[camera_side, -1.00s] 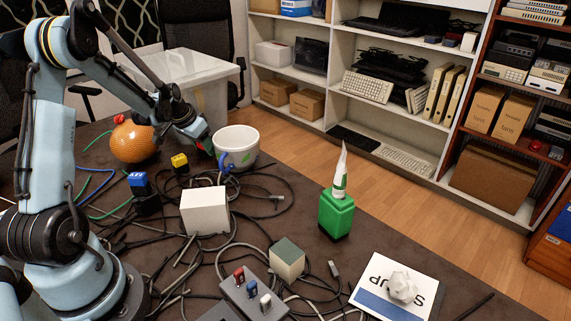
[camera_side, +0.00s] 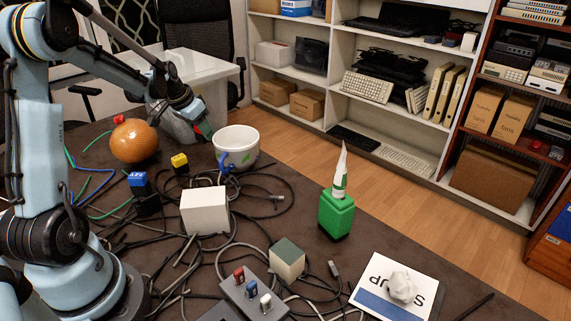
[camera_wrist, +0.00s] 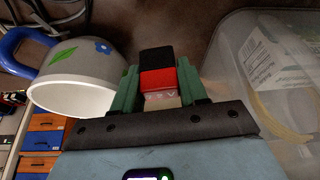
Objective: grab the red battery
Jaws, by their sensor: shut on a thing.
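The red battery (camera_wrist: 158,80), red with a black end, sits between the green fingers of my gripper (camera_wrist: 158,92) in the wrist view. The fingers press on both of its sides. In the side view my gripper (camera_side: 206,131) is raised above the table, just left of the white mug's rim.
The white mug (camera_side: 236,150) with a blue handle is close to my gripper. A clear plastic bin (camera_side: 200,66) stands behind it. Cables cover the table's middle.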

